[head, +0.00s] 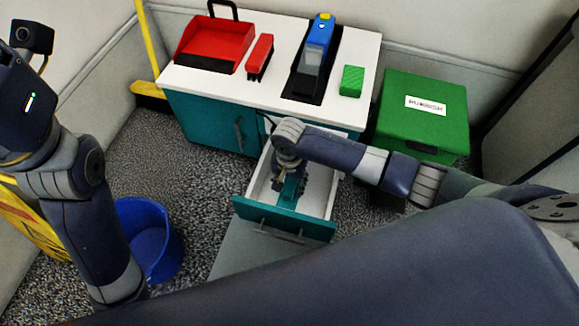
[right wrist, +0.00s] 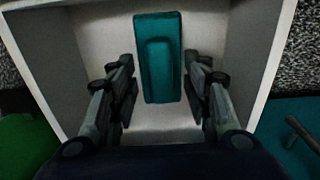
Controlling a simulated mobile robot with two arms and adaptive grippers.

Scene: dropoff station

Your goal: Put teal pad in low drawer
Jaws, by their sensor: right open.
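The teal pad (right wrist: 158,58) shows in the right wrist view inside the open low drawer (right wrist: 255,60), between the two fingers, with a visible gap on each side. In the head view the teal pad (head: 291,189) is partly hidden by my right gripper. My right gripper (head: 286,180) reaches down into the drawer and is open; its fingers also show in the right wrist view (right wrist: 160,78). The low drawer (head: 285,222) is pulled out, with a teal front and pale inside. Of my left arm only links and the wrist show; its fingers are out of view.
The white countertop (head: 270,92) holds a red dustpan (head: 213,45), a red brush (head: 260,55), a blue-grey device (head: 318,45) and a green block (head: 351,81). A green rubbish bin (head: 422,118) stands right of the cabinet. A blue bucket (head: 150,240) stands on the floor at left.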

